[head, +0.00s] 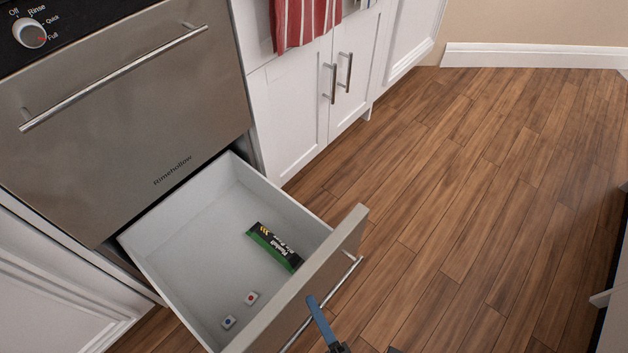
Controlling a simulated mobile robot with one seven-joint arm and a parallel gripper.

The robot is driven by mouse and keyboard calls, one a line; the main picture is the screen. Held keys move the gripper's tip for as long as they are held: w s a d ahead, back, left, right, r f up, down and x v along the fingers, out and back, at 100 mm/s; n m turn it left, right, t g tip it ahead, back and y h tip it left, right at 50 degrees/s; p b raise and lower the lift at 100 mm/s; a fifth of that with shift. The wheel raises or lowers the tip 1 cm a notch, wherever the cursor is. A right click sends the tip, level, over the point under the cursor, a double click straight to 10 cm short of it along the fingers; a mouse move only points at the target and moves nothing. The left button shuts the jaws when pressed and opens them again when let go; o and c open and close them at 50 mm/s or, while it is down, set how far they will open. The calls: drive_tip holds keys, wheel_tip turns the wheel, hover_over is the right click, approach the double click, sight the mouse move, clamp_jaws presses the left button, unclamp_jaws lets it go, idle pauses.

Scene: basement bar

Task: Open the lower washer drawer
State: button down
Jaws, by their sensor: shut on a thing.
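The lower washer drawer (184,215) is pulled far out from under the steel washer (118,132). Its front panel (300,285) carries a long metal bar handle (334,293) on the outer side. My gripper (318,308) is at the lower middle of the head view, at the drawer's front. A blue finger reaches up against the panel by the handle.
In the drawer lie a green and black packet (273,247) and two small white dice-like pieces (251,297), (229,322). White cabinets (292,112) stand right of the washer, with red striped cloth (303,22) hanging above. The wooden floor (480,200) to the right is clear.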

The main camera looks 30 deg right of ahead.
drive_tip(key=c, duration=0.9)
unclamp_jaws()
drive_tip(key=s+p, duration=0.1)
drive_tip(key=s, duration=0.3)
drive_tip(key=s+r+p, duration=0.1)
drive_tip(key=s, duration=0.3)
drive_tip(key=s+a+r+p, duration=0.1)
drive_tip(key=s, duration=0.3)
drive_tip(key=shift+s+r+p, duration=0.2)
drive_tip(key=shift+s+p, duration=0.15)
drive_tip(key=shift+p, duration=0.05)
